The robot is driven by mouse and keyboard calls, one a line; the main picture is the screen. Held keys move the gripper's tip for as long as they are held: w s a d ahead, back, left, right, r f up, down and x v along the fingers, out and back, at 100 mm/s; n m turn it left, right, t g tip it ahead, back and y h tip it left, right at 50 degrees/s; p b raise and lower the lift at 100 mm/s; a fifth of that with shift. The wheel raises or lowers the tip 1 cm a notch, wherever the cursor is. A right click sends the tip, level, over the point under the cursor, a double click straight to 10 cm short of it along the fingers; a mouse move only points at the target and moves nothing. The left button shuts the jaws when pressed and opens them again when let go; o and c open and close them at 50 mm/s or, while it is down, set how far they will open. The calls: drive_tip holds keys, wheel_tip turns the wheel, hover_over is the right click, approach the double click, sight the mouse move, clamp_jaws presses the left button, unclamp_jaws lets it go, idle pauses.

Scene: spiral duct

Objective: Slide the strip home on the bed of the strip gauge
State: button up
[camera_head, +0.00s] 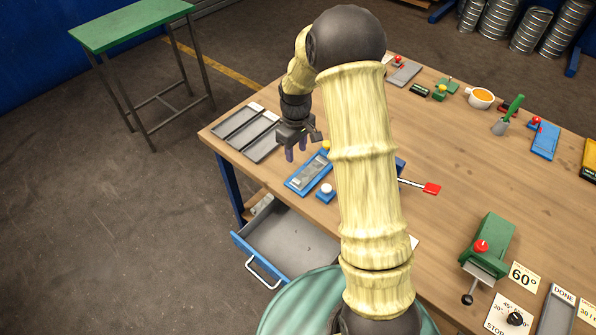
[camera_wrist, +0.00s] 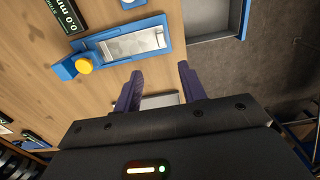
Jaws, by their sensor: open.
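The strip gauge has a blue bed (camera_head: 291,185) near the table's front edge, left of my arm; it also shows in the wrist view (camera_wrist: 165,29). A shiny grey strip (camera_wrist: 133,43) lies lengthwise on the bed, also visible in the head view (camera_head: 311,172). A yellow knob (camera_wrist: 84,65) stands at the bed's far end. My gripper (camera_head: 297,150) is open and empty, beside the yellow-knob end of the bed. In the wrist view its two dark fingers (camera_wrist: 160,85) are apart, clear of the strip. Whether the strip touches a stop is unclear.
A display (camera_wrist: 65,15) reading 0.0 mm stands beside the gauge. A white button (camera_head: 326,189) on a blue base is near the bed. An open drawer (camera_head: 253,241) juts out below the table edge. Grey trays (camera_head: 262,147) lie at the left corner.

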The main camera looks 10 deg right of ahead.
sight(296, 180)
wheel_tip(296, 180, down, 14)
drive_tip(key=p, duration=0.3)
drive_tip(key=shift+s+r, duration=0.1)
drive_tip(key=shift+r, duration=0.1)
clamp_jaws()
drive_tip(key=c, duration=0.8)
unclamp_jaws()
clamp_jaws()
drive_tip(key=shift+a, duration=0.1)
